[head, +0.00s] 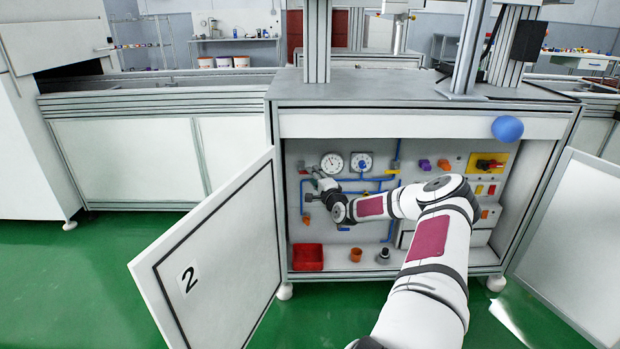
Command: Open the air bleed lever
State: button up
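My arm reaches into the open cabinet (430,118) from the lower right. My gripper (316,177) is small and dark at the left of the panel, beside the blue pipes (345,181) and just below the left round gauge (332,162). I cannot tell whether its fingers are open or shut, or whether they touch anything. I cannot single out the air bleed lever for sure; small fittings (307,197) sit on the pipework by my gripper, and my gripper and wrist cover part of that area.
The left cabinet door (225,255), marked 2, and the right door (585,240) stand open. A red bin (307,257), an orange cup (356,254) and a grey fitting (383,256) are on the cabinet floor. A second gauge (361,162) and coloured knobs (424,165) are on the panel.

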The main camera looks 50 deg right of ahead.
jog(key=shift+b+x, duration=0.5)
jog(key=shift+x, duration=1.3)
jog(key=shift+c, duration=0.6)
grip_shut()
